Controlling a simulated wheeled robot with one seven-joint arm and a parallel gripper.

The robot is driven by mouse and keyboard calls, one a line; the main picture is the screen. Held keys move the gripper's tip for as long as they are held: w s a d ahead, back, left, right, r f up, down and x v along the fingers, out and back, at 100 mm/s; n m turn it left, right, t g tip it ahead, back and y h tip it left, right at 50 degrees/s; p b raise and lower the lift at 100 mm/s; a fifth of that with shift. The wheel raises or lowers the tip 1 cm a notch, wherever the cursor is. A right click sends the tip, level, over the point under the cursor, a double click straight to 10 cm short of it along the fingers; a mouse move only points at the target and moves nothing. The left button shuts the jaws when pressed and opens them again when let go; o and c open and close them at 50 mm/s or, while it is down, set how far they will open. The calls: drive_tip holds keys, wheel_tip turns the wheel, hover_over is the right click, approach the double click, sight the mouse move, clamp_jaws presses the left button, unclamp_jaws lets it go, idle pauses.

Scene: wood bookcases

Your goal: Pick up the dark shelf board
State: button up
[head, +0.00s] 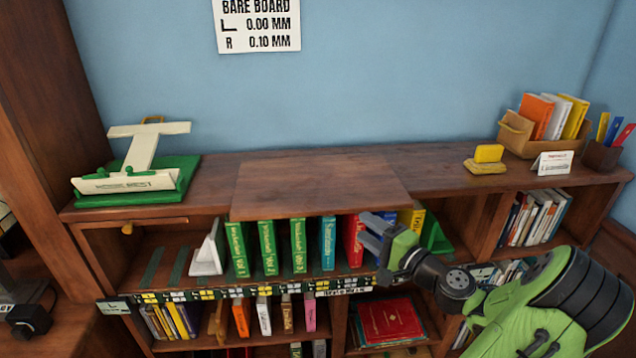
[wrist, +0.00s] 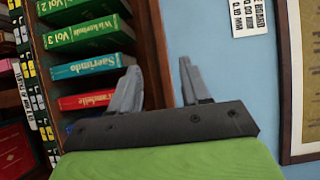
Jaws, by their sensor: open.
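The dark shelf board (head: 312,184) lies flat on top of the bookcase in the head view, its front edge sticking out slightly over the books. My gripper (head: 366,231) is open and empty, by the right part of the board's front edge and in front of the upright books. In the wrist view, my open gripper (wrist: 160,78) has a strip of brown wood, which looks like the board's edge (wrist: 150,35), showing between its fingers. I cannot tell how far the wood reaches between them.
Green books (head: 267,248) and other volumes stand below the board. A green-and-white stand (head: 140,180) sits at left on the bookcase top (head: 215,180). A yellow block (head: 488,153), a white card (head: 553,164) and a book box (head: 517,135) stand at right. The wall is behind.

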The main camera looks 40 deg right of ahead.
sight(343, 211)
drive_tip(key=w, duration=1.1)
drive_tip(key=shift+w+d+r+p, duration=0.1)
drive_tip(key=shift+w+d+p, duration=0.1)
drive_tip(key=shift+p, duration=0.15)
drive_tip(key=shift+s, duration=0.2)
drive_tip(key=shift+c, duration=1.1)
clamp_jaws()
drive_tip(key=shift+r, duration=0.2)
